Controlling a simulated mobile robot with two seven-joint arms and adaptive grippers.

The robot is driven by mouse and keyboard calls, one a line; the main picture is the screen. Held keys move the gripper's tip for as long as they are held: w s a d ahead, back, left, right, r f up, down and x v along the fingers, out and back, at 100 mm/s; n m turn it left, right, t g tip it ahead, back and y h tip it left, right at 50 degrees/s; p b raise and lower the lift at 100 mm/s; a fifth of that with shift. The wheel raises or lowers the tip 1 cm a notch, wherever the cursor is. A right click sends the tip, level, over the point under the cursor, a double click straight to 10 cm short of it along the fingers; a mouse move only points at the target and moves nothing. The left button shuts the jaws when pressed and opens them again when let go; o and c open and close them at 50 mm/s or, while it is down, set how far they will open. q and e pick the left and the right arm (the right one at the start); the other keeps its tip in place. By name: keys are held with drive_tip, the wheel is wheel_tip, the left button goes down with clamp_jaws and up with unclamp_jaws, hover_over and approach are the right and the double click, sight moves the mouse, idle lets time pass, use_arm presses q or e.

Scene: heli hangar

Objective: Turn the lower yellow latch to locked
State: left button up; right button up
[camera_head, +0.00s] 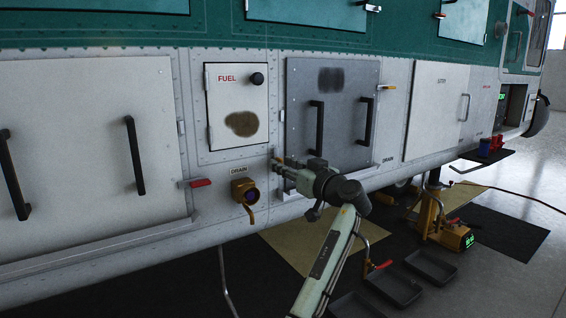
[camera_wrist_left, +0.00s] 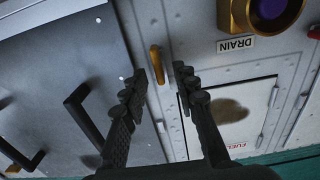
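The lower yellow latch (camera_head: 279,159) is at the left edge of the dark grey panel (camera_head: 305,85), partly hidden by my left gripper (camera_head: 285,170) in the head view. In the left wrist view, which is turned upside down, the latch (camera_wrist_left: 156,64) is a short yellow handle lying roughly along the panel seam. My left gripper's fingers (camera_wrist_left: 161,75) are open, with the latch in the gap between the tips. I cannot tell whether either finger touches it. Another yellow latch (camera_head: 387,87) is at the panel's upper right edge. My right gripper is not in view.
The fuel door (camera_head: 236,85) and a brass drain fitting (camera_head: 245,193) are left of the gripper. Black handles (camera_head: 316,125) stand out from the grey panel. A yellow jack (camera_head: 447,225) and dark trays (camera_head: 390,288) are on the floor at right.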

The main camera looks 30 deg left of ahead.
use_arm(q)
drive_tip(key=shift+w+a, duration=0.2)
drive_tip(key=shift+a, duration=0.25)
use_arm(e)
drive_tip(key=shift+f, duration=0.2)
use_arm(q)
drive_tip(key=shift+c, duration=0.6)
clamp_jaws()
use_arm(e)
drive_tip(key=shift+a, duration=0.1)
